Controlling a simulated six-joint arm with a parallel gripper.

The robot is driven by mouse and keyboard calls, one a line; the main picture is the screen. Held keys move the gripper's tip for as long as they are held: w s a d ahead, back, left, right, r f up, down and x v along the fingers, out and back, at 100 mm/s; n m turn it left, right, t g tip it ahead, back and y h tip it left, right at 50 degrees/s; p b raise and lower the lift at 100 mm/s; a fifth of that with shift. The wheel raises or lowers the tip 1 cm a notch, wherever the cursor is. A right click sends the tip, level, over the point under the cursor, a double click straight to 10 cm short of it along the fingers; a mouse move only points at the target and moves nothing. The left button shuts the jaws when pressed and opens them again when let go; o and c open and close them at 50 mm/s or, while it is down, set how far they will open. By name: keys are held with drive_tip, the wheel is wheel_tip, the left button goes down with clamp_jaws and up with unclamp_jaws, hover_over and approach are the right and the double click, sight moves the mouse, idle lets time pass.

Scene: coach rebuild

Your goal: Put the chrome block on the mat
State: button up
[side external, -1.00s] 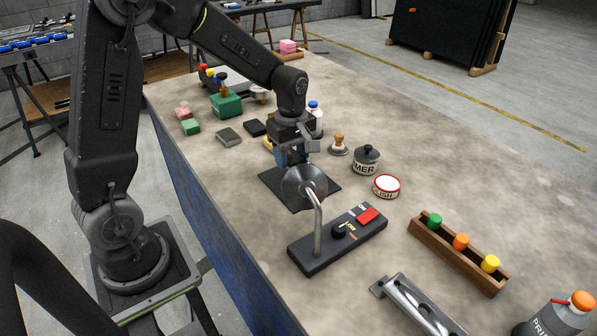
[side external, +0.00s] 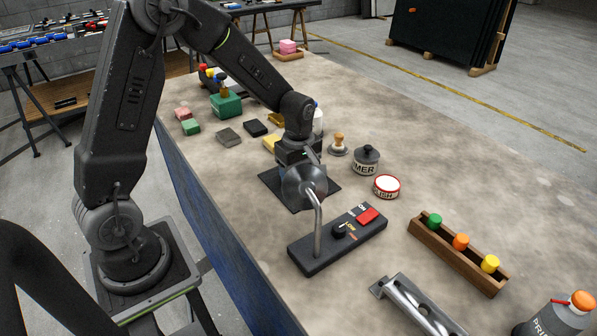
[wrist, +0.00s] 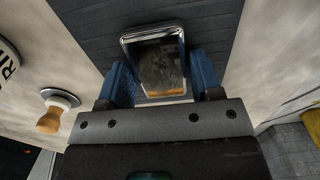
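The chrome block (wrist: 155,58) is a shiny, mirror-like block between the blue fingers of my gripper (wrist: 162,82) in the wrist view. The fingers lie against its two sides, so my gripper appears shut on it. The dark mat (side external: 272,184) lies on the bench under my gripper, and its ribbed dark surface (wrist: 215,30) fills the area behind the block in the wrist view. In the side view, the round lamp head hides my fingertips and the block. I cannot tell whether the block touches the mat.
A black control box (side external: 340,240) with a lamp stands in front of the mat. A black-lidded pot (side external: 366,161), a red-rimmed tin (side external: 386,187) and a wooden-knobbed stamp (side external: 338,146) stand to the right. Several small blocks lie behind.

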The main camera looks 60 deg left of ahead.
drive_tip(key=o, duration=0.3)
wheel_tip(320, 180, up, 12)
drive_tip(key=shift+s+d+r+m+t, duration=0.95)
drive_tip(key=shift+s+d+r+m, duration=0.3)
drive_tip(key=shift+s+m, duration=1.8)
drive_tip(key=shift+s+d+r+m+t, duration=0.9)
drive_tip(key=shift+s+d+r+m, duration=0.3)
drive_tip(key=shift+s+m, duration=1.9)
drive_tip(key=shift+s+d+r+m+t, duration=0.95)
drive_tip(key=shift+s+d+r+m, duration=0.25)
drive_tip(key=shift+s+m, duration=1.85)
drive_tip(key=shift+s, duration=0.15)
